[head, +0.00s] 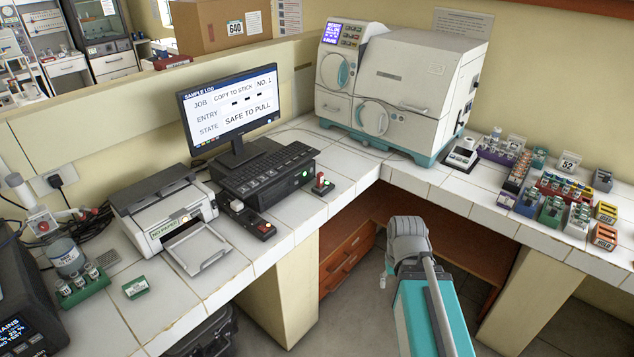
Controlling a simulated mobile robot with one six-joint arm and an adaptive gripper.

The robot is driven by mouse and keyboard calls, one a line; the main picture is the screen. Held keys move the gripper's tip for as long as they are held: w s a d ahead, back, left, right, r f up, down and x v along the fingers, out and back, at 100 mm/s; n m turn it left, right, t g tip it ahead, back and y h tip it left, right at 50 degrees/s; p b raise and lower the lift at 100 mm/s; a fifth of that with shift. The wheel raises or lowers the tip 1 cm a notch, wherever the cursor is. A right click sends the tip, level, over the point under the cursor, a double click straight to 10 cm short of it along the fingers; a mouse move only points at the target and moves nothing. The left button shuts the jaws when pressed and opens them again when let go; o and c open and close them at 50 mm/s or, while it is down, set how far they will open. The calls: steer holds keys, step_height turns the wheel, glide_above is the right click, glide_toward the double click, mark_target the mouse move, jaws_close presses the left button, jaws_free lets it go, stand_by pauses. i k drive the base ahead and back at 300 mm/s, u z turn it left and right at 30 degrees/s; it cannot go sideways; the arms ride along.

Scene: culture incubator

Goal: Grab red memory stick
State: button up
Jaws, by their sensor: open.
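A small red item (321,185) with a pale top sits on the white tiled counter, at the right end of the black computer box (285,180), near its green light. A dark narrow device (252,224) in front of the box carries a small red spot and a pale piece at its far end. Both are too small for me to tell which is the red memory stick. The monitor (232,106) reads "COPY TO STICK NO. 1" and "SAFE TO PULL". My arm's grey and teal links stand in front of the counter corner; my gripper's fingertips are not visible.
A printer (170,215) with its tray out stands left of the dark device. A keyboard (262,168) lies on the computer box. A large white-and-teal machine (400,85) fills the corner. Vial racks (557,188) crowd the right counter. Counter right of the red item is clear.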

mark_target(320, 176)
steer(key=z, duration=0.1)
steer(key=i, duration=1)
steer(key=u, duration=0.05)
